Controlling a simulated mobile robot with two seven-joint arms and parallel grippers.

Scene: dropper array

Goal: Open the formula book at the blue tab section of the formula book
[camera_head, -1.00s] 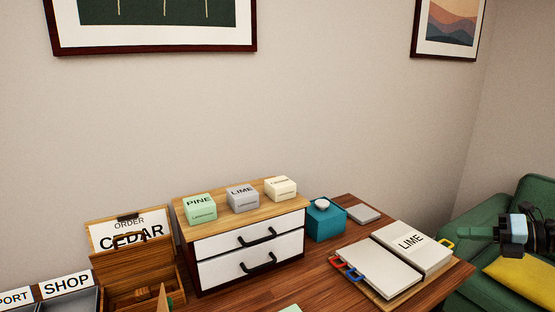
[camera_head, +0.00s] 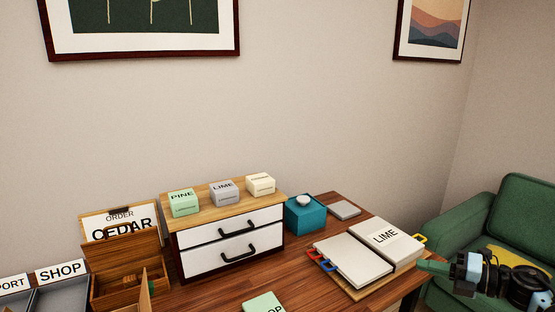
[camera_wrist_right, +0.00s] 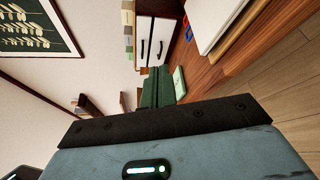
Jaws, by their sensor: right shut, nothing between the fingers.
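The formula book (camera_head: 352,262) lies open on the desk, its left side a blank pale block and its right side (camera_head: 388,240) reading LIME. The red tab (camera_head: 312,254) and blue tab (camera_head: 327,265) stick out at its left edge, a yellow tab (camera_head: 420,239) at its right edge. My right gripper (camera_head: 428,266) is shut and empty, just right of the book near the desk's edge, apart from the tabs. In the right wrist view its green fingers (camera_wrist_right: 160,88) are together, and the blue tab (camera_wrist_right: 188,32) shows beyond. My left gripper is not in view.
A drawer cabinet (camera_head: 235,245) with three labelled boxes stands left of a teal box (camera_head: 304,218). A grey slab (camera_head: 344,210) lies behind the book. A green block (camera_head: 264,303) is at the front. A green armchair (camera_head: 515,220) stands at right.

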